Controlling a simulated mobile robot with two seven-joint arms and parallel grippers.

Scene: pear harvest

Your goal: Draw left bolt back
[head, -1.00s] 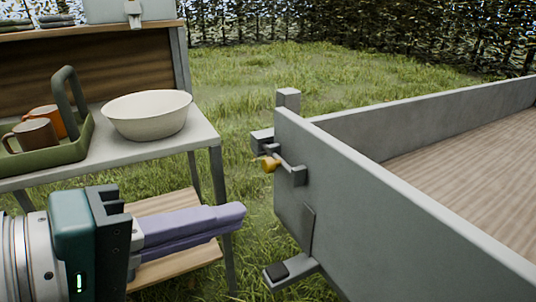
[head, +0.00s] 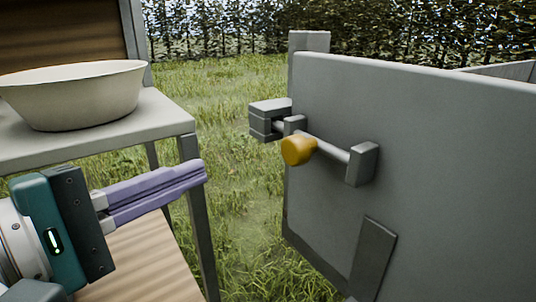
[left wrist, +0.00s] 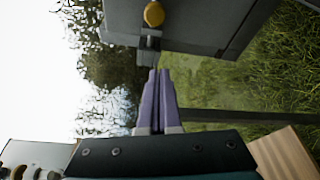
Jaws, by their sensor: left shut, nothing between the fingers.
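The left bolt (head: 328,149) is a grey rod on the outer face of the grey panel (head: 440,150), with a yellow-orange knob (head: 297,150) on it. The rod runs between a bracket on the right and a small guide by the grey catch block (head: 268,119) at the panel's left edge. My left gripper (head: 204,172), with purple fingers, is shut and empty, left of and slightly below the knob, apart from it. In the left wrist view the fingers (left wrist: 160,75) point toward the panel, with the knob (left wrist: 154,14) beyond their tips. My right gripper is not in view.
A grey table (head: 165,130) with a cream bowl (head: 75,95) stands at the left, with a wooden lower shelf (head: 140,265) below it. Grass shows in the gap between table leg and panel. A grey flap (head: 372,258) hangs low on the panel.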

